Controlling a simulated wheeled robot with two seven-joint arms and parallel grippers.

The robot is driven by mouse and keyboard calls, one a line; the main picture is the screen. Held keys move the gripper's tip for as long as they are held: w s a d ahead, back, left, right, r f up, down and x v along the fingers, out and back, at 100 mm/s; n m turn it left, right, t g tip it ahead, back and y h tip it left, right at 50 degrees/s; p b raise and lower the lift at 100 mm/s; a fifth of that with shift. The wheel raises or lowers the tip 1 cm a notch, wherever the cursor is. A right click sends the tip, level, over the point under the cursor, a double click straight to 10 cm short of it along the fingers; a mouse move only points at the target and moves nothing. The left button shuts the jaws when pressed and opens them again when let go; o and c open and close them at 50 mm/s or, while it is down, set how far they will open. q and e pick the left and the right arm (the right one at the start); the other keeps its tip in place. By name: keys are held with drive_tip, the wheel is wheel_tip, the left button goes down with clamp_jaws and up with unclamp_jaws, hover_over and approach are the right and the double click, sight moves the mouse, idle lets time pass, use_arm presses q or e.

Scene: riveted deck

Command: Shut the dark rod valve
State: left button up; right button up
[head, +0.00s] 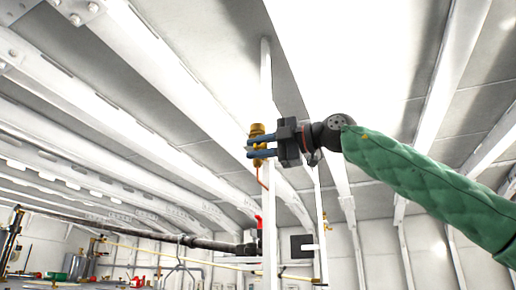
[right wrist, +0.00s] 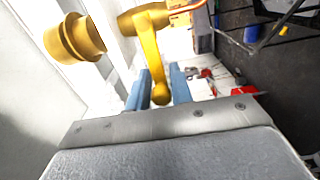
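A yellow brass valve (head: 257,134) is mounted by a white upright in the middle of the head view. In the right wrist view its body (right wrist: 143,20) and curved yellow handle (right wrist: 152,58) show close up. My right gripper (head: 249,147) reaches it from the right, with its two blue fingers level. In the right wrist view the handle's rounded end lies between the fingers (right wrist: 159,88), and they appear closed on it. No dark rod shows clearly at this valve; its handle looks yellow. My left gripper is not in view.
A long dark pipe (head: 130,228) runs low across the left, near a red handle (head: 259,221). A dark box (head: 302,246) is by the uprights. White beams cross overhead. A separate brass cylinder (right wrist: 76,38) is left of the handle in the wrist view.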

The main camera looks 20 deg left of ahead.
drive_tip(key=shift+o, duration=1.3)
drive_tip(key=shift+d+f, duration=0.1)
drive_tip(key=shift+d, duration=0.4)
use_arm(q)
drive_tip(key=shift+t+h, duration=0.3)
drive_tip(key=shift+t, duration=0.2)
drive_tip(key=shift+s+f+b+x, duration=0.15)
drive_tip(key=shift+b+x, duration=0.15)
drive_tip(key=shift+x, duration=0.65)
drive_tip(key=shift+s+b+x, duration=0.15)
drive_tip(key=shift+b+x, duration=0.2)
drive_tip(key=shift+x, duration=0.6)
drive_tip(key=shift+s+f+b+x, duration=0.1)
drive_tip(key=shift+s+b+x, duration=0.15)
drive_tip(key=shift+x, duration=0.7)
use_arm(e)
drive_tip(key=d, duration=0.6)
drive_tip(key=shift+d, duration=0.4)
drive_tip(key=shift+s, duration=0.1)
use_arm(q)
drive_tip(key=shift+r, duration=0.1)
use_arm(e)
drive_tip(key=shift+n, duration=0.3)
